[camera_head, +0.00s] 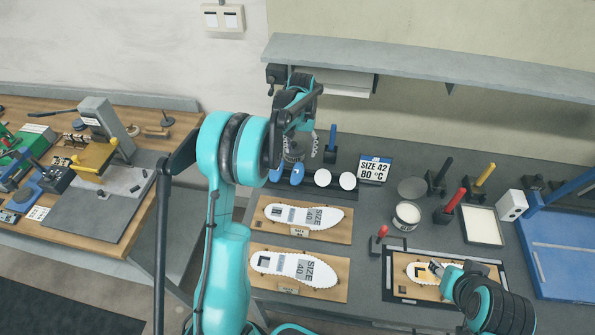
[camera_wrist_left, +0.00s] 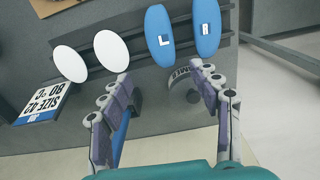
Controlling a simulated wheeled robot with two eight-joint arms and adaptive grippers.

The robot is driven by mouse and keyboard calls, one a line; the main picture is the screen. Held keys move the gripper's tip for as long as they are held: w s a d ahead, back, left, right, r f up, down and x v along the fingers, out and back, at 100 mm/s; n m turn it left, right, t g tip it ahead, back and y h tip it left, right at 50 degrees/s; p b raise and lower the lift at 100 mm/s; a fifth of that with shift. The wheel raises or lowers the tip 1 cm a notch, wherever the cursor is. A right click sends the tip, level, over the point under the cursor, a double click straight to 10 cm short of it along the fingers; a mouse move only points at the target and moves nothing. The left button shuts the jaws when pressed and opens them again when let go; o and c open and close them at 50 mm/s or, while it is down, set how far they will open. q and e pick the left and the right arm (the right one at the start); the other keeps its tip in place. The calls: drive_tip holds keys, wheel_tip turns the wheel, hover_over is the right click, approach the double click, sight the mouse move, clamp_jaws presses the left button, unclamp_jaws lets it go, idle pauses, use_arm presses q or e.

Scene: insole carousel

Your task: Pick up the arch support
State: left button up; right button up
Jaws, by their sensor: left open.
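Two blue oval pieces stand side by side in a dark rack and look like the arch supports. In the left wrist view one is marked L (camera_wrist_left: 159,30) and the other (camera_wrist_left: 208,30) carries a letter like R. In the head view the blue pair (camera_head: 297,174) is partly hidden by my left arm. My left gripper (camera_wrist_left: 162,88) is open and empty, its fingers spread in front of the blue pair and apart from it. My right gripper (camera_head: 438,268) is low at the right, over a white insole on a dark-framed board; its finger opening is unclear.
Two white ovals (camera_head: 335,180) stand right beside the blue pair. A "SIZE 42 80 °C" sign (camera_head: 374,170) is further right. Two size 40 insoles (camera_head: 304,217) (camera_head: 294,268) lie on wooden boards in front. A shelf (camera_head: 430,67) hangs above.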

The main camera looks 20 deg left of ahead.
sight(299, 169)
use_arm(q)
drive_tip(key=shift+w+a+f, duration=0.15)
drive_tip(key=shift+f, duration=0.25)
drive_tip(key=shift+w+a+f, duration=0.1)
drive_tip(key=shift+f, duration=0.25)
drive_tip(key=f, duration=0.2)
drive_tip(key=f+b, duration=0.1)
drive_tip(key=f, duration=0.1)
drive_tip(key=s+f, duration=0.1)
drive_tip(key=f, duration=0.1)
drive_tip(key=shift+s+f+b, duration=0.1)
drive_tip(key=shift+f+b, duration=0.15)
drive_tip(key=shift+b, duration=0.15)
drive_tip(key=shift+f, duration=0.4)
drive_tip(key=shift+r, duration=0.1)
drive_tip(key=shift+c, duration=0.3)
drive_tip(key=shift+d, duration=0.1)
drive_tip(key=c, duration=0.9)
